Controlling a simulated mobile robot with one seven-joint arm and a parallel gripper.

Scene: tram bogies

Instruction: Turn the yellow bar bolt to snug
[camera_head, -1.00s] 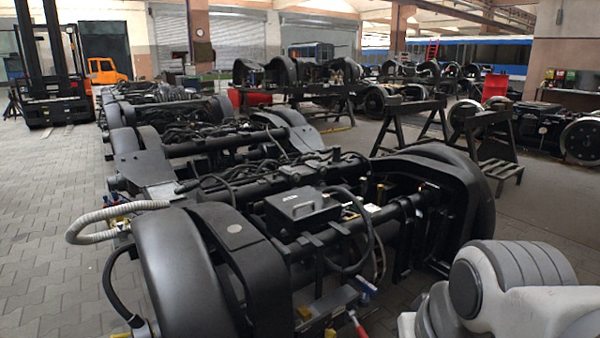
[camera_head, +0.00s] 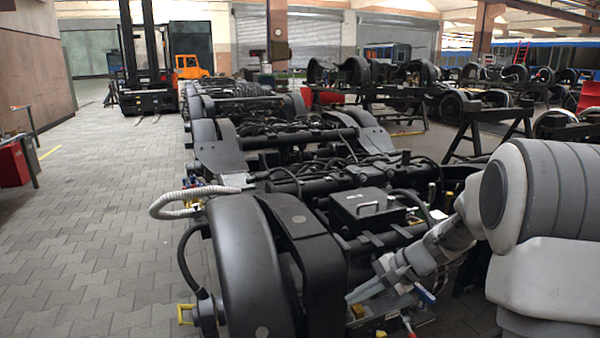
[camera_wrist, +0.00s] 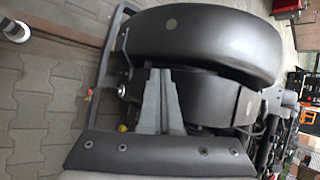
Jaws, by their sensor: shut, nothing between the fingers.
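A yellow bar-shaped piece (camera_head: 186,314) shows low at the left side of the near bogie's wheel, in the head view. A smaller yellow spot (camera_head: 358,310) shows below my gripper; I cannot tell which of them is the bar bolt. In the wrist view a small yellow spot (camera_wrist: 122,127) lies just left of my fingers' base. My gripper (camera_head: 352,297) is shut and empty, low over the near bogie's frame, right of the wheel. In the wrist view my fingers (camera_wrist: 160,72) point toward the dark wheel cover. No contact with a bolt is visible.
The near bogie's curved wheel cover (camera_head: 240,262) stands left of my gripper. A black box (camera_head: 367,203) sits on the frame beyond it. A pale hose (camera_head: 185,197) loops out at the left. The paved floor (camera_head: 110,240) is clear on the left.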

